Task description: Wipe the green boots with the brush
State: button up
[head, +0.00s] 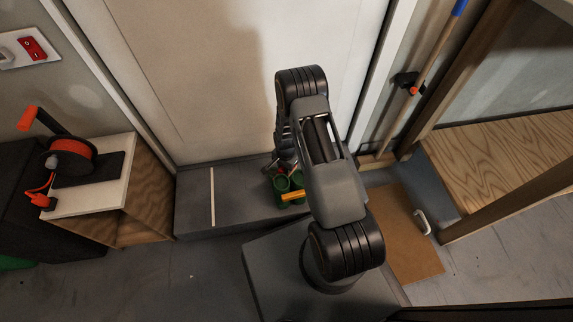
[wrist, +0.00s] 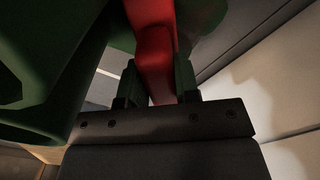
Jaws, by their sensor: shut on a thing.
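The green boots (head: 283,184) stand on the grey step in front of the door, partly hidden by my arm. An orange piece (head: 294,195) shows at their near side; I cannot tell what it belongs to. In the wrist view a large green boot (wrist: 40,65) fills the left side, very close to my gripper. My gripper (wrist: 157,85) is shut on a red piece, which looks like the handle of the brush (wrist: 155,50). The brush's bristles are hidden, and I cannot tell if it touches the boots. In the head view my gripper is mostly hidden beside the boots.
The grey step (head: 240,210) bears a pale strip (head: 212,197) left of the boots. A cabinet (head: 110,185) with an orange cable reel (head: 70,160) stands at left. At right are a brown board (head: 405,250) on the floor, a wooden shelf (head: 510,155) and a blue-tipped pole (head: 440,45).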

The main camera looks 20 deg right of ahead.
jog(key=shift+a, duration=0.3)
jog(key=shift+w, duration=0.3)
jog(key=w+b, duration=0.4)
jog(key=w, duration=0.2)
jog(key=shift+w+a, duration=0.1)
jog(key=shift+s+a+r+p, duration=0.15)
jog(key=shift+s+p, duration=0.35)
jog(key=shift+s, duration=0.55)
jog(key=shift+s+a+f+p, duration=0.1)
jog(key=shift+s+a+p, duration=0.25)
jog(key=shift+s, duration=0.7)
jog(key=shift+s+a+r+p, duration=0.1)
jog(key=shift+s+p, duration=0.5)
jog(key=shift+s, duration=0.45)
jog(key=shift+r, duration=0.1)
jog(key=shift+r+p, duration=2.15)
jog(key=shift+r, duration=0.7)
